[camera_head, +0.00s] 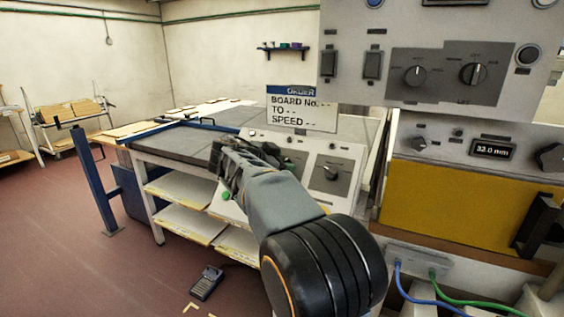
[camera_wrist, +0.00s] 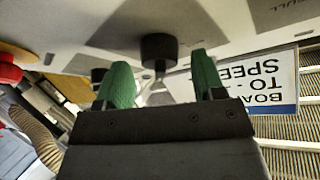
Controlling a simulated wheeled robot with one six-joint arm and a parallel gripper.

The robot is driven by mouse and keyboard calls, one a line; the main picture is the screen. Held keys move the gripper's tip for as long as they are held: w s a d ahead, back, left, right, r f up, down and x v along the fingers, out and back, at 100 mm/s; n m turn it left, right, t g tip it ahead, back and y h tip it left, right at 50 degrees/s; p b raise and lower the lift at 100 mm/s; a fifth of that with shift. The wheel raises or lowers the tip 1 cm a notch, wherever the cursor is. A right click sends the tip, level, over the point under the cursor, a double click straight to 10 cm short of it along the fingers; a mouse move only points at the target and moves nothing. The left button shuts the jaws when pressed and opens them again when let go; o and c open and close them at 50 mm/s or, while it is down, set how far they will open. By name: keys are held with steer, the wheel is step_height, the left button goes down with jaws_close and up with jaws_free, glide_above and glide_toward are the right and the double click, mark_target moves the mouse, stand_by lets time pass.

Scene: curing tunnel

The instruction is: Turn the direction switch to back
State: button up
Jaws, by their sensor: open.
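My gripper (camera_head: 238,168) is over the console's left part and hides controls there. In the wrist view my gripper (camera_wrist: 158,85) is open, its two green fingertips apart. A round black knob (camera_wrist: 158,47) shows between and beyond the fingertips on a pale panel; I cannot tell whether they touch it. Another dark control (camera_wrist: 98,75) is partly behind the left fingertip. The labels are unreadable, so I cannot tell which knob is the direction switch.
An order sign (camera_head: 302,108) stands behind the console; it also shows upside down in the wrist view (camera_wrist: 285,85). A red button (camera_wrist: 9,70) is at the wrist view's left edge. A grey control box (camera_head: 440,75) overhangs at right. A foot pedal (camera_head: 206,283) lies on the floor.

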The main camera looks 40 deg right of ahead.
steer(key=shift+d+f, duration=0.1)
steer(key=shift+d, duration=0.05)
steer(key=shift+c, duration=0.4)
steer(key=c, duration=0.8)
